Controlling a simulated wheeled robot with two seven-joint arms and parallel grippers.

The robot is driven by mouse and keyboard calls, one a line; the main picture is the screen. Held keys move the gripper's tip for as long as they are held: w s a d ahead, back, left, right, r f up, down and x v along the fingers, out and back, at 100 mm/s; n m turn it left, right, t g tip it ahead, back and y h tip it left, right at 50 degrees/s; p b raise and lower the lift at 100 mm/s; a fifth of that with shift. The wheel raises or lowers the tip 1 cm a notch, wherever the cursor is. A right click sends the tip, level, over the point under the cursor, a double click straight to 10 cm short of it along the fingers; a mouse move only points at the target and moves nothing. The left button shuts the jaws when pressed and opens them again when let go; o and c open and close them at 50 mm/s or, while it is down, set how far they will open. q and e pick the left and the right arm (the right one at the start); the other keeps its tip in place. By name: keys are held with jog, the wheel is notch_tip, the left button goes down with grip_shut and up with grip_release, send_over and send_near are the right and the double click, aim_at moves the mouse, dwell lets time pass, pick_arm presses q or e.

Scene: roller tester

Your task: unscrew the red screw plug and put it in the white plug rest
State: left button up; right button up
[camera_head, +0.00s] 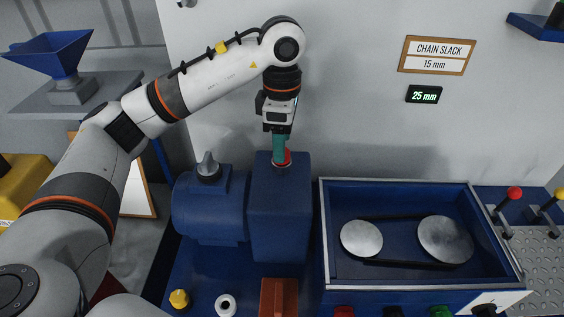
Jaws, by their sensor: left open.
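The red screw plug (288,157) sits on top of the blue gearbox-like housing (281,215), and only part of its red edge shows. My left gripper (280,157) comes down from above with its teal fingers at the plug. The fingers are open and hide much of the plug; I cannot tell whether they touch it. The white plug rest (218,306) is a small white ring with a dark centre on the blue base at the front. Nothing stands in it. My right gripper is not in view.
A yellow plug-like piece (179,299) and a brown block (279,299) flank the white ring. A blue motor (209,212) with a grey knob (208,166) adjoins the housing. Right stands a blue tray (338,284) with two belted pulleys; levers (514,193) stand beyond.

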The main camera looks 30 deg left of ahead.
pick_arm(q)
jog(key=m+b, duration=0.1)
jog(key=m, duration=0.4)
jog(key=shift+f, duration=0.1)
jog(key=shift+m+b, duration=0.3)
jog(key=shift+m, duration=0.4)
jog(key=m, duration=0.2)
jog(key=shift+m+b, duration=0.35)
jog(key=shift+m, duration=0.05)
jog(key=m, duration=0.4)
jog(key=shift+m+b, duration=0.3)
jog(key=shift+m, duration=0.1)
jog(key=m, duration=0.4)
jog(key=shift+m, duration=0.4)
